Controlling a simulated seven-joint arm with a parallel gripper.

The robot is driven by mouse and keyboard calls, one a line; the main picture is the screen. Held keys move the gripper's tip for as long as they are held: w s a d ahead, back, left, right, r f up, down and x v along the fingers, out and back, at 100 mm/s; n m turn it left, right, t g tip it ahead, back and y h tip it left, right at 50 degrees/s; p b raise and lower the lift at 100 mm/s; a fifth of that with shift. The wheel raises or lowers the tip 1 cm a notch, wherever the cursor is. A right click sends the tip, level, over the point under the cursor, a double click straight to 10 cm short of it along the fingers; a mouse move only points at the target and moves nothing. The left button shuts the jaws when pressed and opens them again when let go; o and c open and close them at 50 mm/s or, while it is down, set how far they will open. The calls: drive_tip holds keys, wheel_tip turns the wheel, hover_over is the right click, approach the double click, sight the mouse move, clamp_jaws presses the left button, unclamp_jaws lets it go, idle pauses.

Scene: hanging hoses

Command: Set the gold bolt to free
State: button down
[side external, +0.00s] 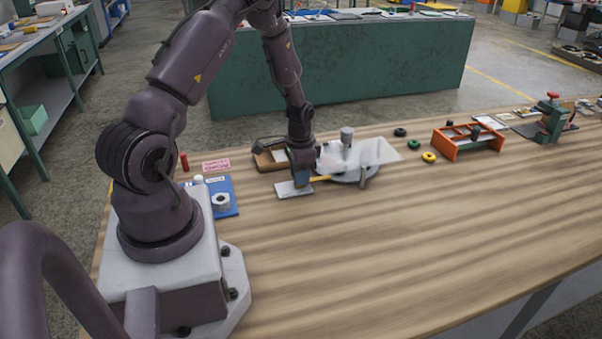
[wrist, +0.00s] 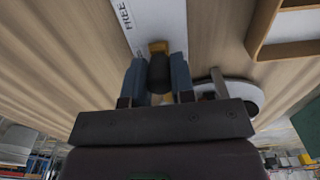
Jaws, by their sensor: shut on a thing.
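My gripper (wrist: 160,78) is shut on a dark rounded knob (wrist: 159,70) between its two blue-grey fingers in the wrist view. A gold piece (wrist: 158,47), seemingly the gold bolt, shows just beyond the knob, over a pale plate (wrist: 148,22). The plate carries the word FREE (wrist: 126,14) near its left edge. In the side external view my gripper (side external: 301,181) is low over the pale plate (side external: 287,190). A thin gold bar (side external: 320,178) extends right from it toward a round grey base. The bolt's exact position along the plate is hard to tell.
The round grey base (side external: 352,177) with an upright grey cylinder (side external: 347,138) stands close on the right. A brown open tray (side external: 266,158) is just behind. A blue mat (side external: 226,204) with a nut lies left. An orange frame (side external: 467,140) is farther right; the front table is clear.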

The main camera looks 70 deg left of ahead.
drive_tip(key=shift+s, duration=2.15)
drive_tip(key=c, duration=1)
unclamp_jaws()
drive_tip(key=shift+o, duration=0.2)
drive_tip(key=shift+w+r, duration=0.1)
drive_tip(key=shift+r, duration=0.05)
wheel_tip(320, 180, up, 13)
